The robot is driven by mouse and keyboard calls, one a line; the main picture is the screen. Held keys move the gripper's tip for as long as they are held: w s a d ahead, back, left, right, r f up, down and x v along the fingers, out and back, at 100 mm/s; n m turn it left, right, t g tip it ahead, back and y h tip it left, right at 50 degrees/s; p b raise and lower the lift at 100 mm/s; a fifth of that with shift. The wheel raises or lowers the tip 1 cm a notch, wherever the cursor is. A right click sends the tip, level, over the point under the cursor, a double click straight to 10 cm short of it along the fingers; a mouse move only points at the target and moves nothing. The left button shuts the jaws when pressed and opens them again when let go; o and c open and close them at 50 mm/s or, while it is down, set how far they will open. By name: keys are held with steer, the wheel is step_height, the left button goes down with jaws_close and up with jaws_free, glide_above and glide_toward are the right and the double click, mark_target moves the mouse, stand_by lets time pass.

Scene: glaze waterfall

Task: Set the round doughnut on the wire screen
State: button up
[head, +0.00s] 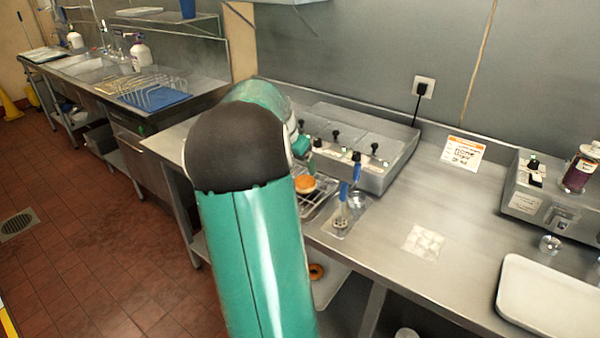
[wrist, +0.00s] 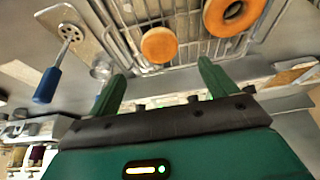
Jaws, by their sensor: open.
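The round doughnut (head: 305,184), golden and without a hole, rests on the wire screen (head: 316,205) in the head view, just right of my arm. In the wrist view the doughnut (wrist: 159,45) lies against the bars of the wire screen (wrist: 192,52). My gripper (wrist: 162,72) is open, with its two green fingers apart and nothing between them. The doughnut is just beyond the fingertips, apart from them, roughly centred between them in the picture. In the head view my arm hides most of the gripper and part of the screen.
A ring doughnut (wrist: 236,12) shows over the wires in the wrist view. Another ring (head: 316,271) shows below the counter. A blue-handled tool (head: 343,205) stands right of the screen, near a steel control box (head: 375,175). The counter (head: 400,280) further right has free room.

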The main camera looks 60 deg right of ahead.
steer(key=shift+v, duration=1.1)
steer(key=w+a+r+n+t+y, duration=0.1)
steer(key=w+a+r+n, duration=0.15)
steer(key=a, duration=0.75)
steer(key=w+a+r+n+t, duration=0.1)
steer(key=w+a+n+t, duration=0.2)
steer(key=a, duration=0.7)
steer(key=w+a+r+n+y, duration=0.15)
steer(key=a+n, duration=0.25)
steer(key=a, duration=0.6)
steer(key=s+a+n+t+y, duration=0.1)
steer(key=s+a+n, duration=0.3)
steer(key=a, duration=0.7)
steer(key=s+a+f+n+t+y, duration=0.1)
steer(key=s+a+n, duration=0.3)
steer(key=a, duration=0.7)
steer(key=shift+s+a+f+n, duration=0.15)
steer(key=shift+s+a+n, duration=0.15)
steer(key=shift+n, duration=0.85)
